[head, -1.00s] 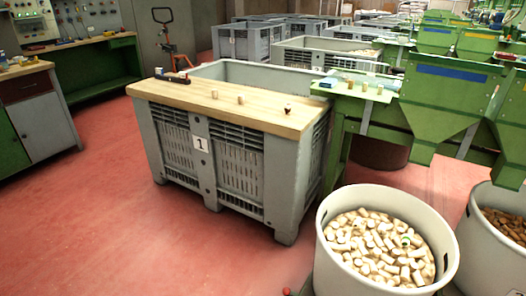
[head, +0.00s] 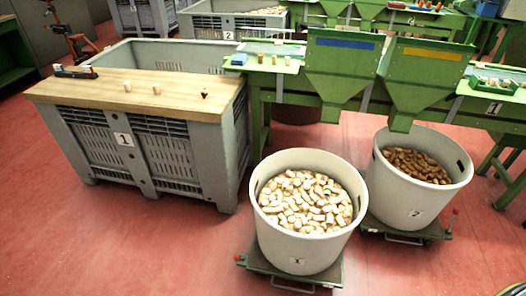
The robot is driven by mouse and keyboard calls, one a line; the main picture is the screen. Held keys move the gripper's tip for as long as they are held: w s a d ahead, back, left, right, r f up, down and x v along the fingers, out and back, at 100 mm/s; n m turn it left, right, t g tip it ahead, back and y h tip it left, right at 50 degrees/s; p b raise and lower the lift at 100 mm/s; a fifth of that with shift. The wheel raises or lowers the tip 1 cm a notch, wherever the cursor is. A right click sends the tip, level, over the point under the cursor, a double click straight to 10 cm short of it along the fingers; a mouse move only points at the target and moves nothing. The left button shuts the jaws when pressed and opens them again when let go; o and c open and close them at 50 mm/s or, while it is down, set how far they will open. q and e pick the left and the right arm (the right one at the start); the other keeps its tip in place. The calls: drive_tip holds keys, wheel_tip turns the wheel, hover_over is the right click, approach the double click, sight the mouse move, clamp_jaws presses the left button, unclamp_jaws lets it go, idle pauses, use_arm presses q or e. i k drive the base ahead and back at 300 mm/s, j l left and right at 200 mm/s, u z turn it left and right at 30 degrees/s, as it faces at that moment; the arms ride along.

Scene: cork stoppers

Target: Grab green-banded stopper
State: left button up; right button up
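Neither of my grippers is in view.
Tub 2 (head: 409,200), with brown corks, stands to the right on a wheeled dolly (head: 405,235). Tub 1 also sits on a dolly (head: 290,277). A grey crate (head: 130,150) with a wooden board (head: 100,90) stands left; green machines (head: 335,70) stand behind. Red floor in front is clear.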

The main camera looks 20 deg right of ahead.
sight(327, 188)
drive_tip(key=z, duration=0.9)
